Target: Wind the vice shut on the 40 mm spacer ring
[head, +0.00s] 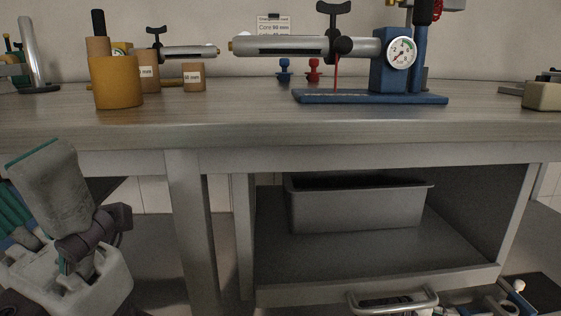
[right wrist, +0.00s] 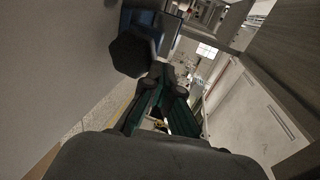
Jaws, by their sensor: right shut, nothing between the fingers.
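I cannot surely pick out the vice or the 40 mm ring. Tan cylinders labelled in mm, one at the left (head: 148,79) and one further right (head: 194,78), stand on the bench; their figures are too small to read surely. A blue stand (head: 385,99) carries a dial gauge (head: 401,53) and a grey barrel (head: 280,47) with a black T-handle (head: 333,14). My left gripper (head: 35,200) is low at the left, in front of and below the bench top; its opening is unclear. My right gripper (right wrist: 167,78) is shut and empty in the right wrist view.
An ochre cup (head: 116,82) stands at the front left of the bench top (head: 250,115). Blue (head: 284,69) and red (head: 313,69) knobbed pieces stand behind. A grey bin (head: 355,208) sits on the shelf below. In the right wrist view, a dark faceted thing (right wrist: 132,52) is close beside the fingers.

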